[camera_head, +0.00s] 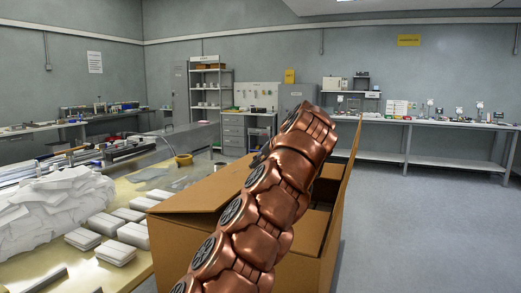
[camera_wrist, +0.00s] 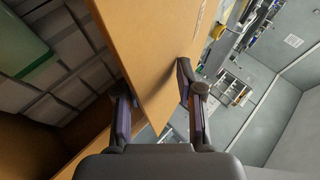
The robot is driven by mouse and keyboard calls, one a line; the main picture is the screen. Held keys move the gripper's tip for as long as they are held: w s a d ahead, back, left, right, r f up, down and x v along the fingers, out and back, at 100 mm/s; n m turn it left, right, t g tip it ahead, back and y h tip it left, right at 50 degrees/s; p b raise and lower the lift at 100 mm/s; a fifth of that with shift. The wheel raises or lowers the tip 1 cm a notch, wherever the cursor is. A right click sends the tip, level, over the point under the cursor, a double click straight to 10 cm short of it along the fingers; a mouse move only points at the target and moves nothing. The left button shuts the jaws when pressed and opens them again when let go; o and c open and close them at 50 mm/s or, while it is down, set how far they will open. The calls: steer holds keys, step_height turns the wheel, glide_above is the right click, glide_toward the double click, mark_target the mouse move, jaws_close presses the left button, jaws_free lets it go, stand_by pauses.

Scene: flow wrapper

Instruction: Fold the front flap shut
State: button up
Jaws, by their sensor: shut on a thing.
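The open cardboard box (camera_head: 180,245) stands in the middle of the head view, partly hidden behind my copper arm. One flap (camera_head: 205,190) slopes outward on its left side, and another flap (camera_head: 344,195) stands nearly upright on the right. In the wrist view, my gripper (camera_wrist: 153,85) has one finger on each side of a cardboard flap (camera_wrist: 150,50) and is shut on its edge. I cannot tell for certain which flap this is in the head view, where my gripper is hidden. White packs (camera_wrist: 80,50) fill the box interior at the left of the wrist view.
A table (camera_head: 125,188) at left holds a heap of white wrappers (camera_head: 50,215) and several white packs (camera_head: 117,252). A long workbench (camera_head: 440,165) runs along the back right. The grey floor (camera_head: 420,230) right of the box is clear.

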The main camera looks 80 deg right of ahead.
steer(key=shift+s+r, duration=0.1)
steer(key=shift+r, duration=2.75)
steer(key=shift+r, duration=0.2)
steer(key=shift+a, duration=0.1)
steer(key=s+a+r+p, duration=0.2)
steer(key=s+a+r, duration=0.2)
steer(key=s, duration=0.2)
steer(key=shift+s+a, duration=0.15)
steer(key=shift+a, duration=0.2)
steer(key=shift+f+p, duration=0.1)
steer(key=shift+p, duration=0.2)
